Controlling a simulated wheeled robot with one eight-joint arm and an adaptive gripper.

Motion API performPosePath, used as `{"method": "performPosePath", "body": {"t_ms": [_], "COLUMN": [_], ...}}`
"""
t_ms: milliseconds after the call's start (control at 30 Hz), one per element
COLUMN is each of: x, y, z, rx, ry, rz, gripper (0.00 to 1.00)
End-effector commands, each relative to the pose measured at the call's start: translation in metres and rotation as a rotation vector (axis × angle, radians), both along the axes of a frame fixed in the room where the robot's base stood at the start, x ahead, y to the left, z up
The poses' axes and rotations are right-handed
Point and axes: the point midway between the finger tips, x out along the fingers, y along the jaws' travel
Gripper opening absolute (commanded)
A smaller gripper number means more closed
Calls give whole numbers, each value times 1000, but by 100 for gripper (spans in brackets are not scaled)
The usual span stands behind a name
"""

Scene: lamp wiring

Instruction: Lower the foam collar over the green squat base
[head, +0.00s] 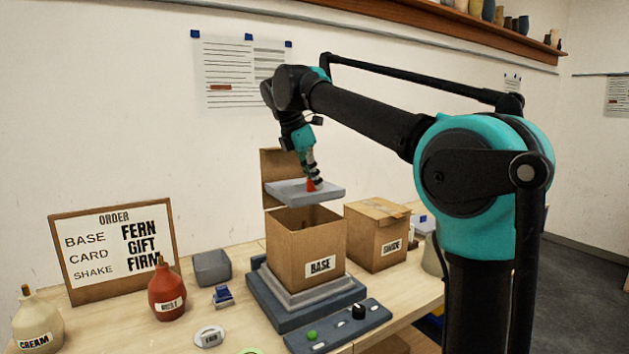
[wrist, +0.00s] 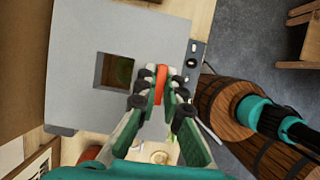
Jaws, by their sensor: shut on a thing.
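The grey foam collar (head: 335,194) is a flat slab held level above the open cardboard box labelled BASE (head: 290,250). My gripper (head: 312,182) is shut on a red tab on the collar. In the wrist view, the gripper (wrist: 160,82) pinches the red tab (wrist: 160,83) near one edge of the collar (wrist: 75,75). A square hole in the collar shows a dark, partly greenish area below. The green squat base cannot be made out clearly; the box walls and collar hide the box's inside.
The box stands on a stepped grey plinth (head: 262,302) behind a control panel (head: 340,328). Its raised flap (head: 278,165) is behind the collar. A SHADE box (head: 377,235) stands close right. A red bottle (head: 167,292) and grey bin (head: 212,267) are left.

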Motion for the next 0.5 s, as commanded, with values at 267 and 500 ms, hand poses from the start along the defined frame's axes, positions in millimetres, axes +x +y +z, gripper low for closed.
{"method": "performPosePath", "body": {"t_ms": [267, 500], "x": [0, 0], "y": [0, 0], "z": [-11, -28], "rx": [-1, -1], "ry": [-1, -1], "rz": [0, 0], "gripper": [0, 0]}}
